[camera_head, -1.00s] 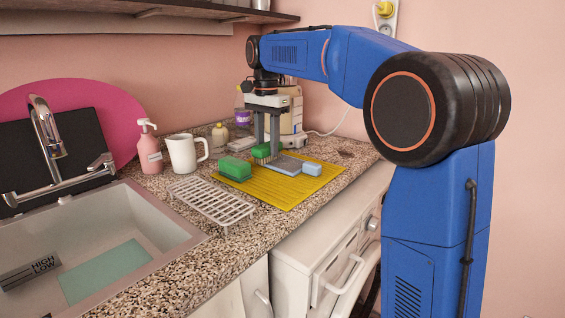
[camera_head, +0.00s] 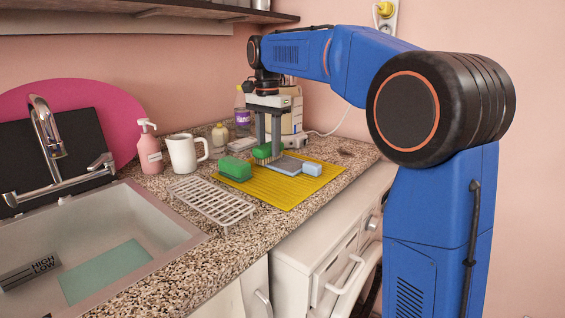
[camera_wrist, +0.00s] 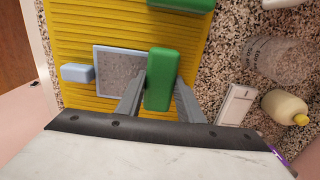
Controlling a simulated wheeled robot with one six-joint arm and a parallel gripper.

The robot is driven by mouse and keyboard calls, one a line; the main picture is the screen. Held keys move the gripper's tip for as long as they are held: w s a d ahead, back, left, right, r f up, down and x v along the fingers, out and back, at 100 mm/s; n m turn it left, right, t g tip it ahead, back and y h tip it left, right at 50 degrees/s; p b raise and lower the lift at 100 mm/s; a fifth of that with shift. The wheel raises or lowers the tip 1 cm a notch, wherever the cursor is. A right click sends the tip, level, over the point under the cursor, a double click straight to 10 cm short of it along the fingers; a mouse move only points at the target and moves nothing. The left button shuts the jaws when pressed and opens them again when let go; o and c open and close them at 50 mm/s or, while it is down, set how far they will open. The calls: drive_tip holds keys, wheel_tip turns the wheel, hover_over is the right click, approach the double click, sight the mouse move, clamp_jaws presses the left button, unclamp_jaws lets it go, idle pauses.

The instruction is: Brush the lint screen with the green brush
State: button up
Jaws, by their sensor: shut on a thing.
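The green brush (camera_head: 262,151) is held between the two fingers of my gripper (camera_head: 268,142), block up and pale bristles down. It also shows in the wrist view (camera_wrist: 160,70), between the gripper fingers (camera_wrist: 160,92). The lint screen (camera_wrist: 118,62), a grey mesh panel in a pale blue frame, lies flat on the yellow ribbed mat beside and partly under the brush. It also shows in the head view (camera_head: 287,167). A light blue block (camera_head: 312,169) sits at its edge. I cannot tell whether the bristles touch the screen.
A second green block (camera_head: 235,169) lies on the yellow mat (camera_head: 275,192). A wire rack (camera_head: 212,202), white mug (camera_head: 184,154) and pink pump bottle (camera_head: 150,152) stand to the left, near the sink (camera_head: 165,232). Bottles and a white appliance stand behind the gripper.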

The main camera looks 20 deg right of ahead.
drive_tip(key=shift+s+d, duration=0.6)
drive_tip(key=shift+s, duration=0.3)
drive_tip(key=shift+s+d, duration=0.6)
drive_tip(key=shift+s, duration=0.25)
drive_tip(key=shift+s+d, duration=0.6)
drive_tip(key=shift+s, duration=0.35)
drive_tip(key=shift+s+d, duration=0.6)
drive_tip(key=shift+s, duration=0.3)
drive_tip(key=shift+r, duration=1)
drive_tip(key=shift+r, duration=0.1)
wheel_tip(320, 180, up, 4)
drive_tip(key=shift+f, duration=0.1)
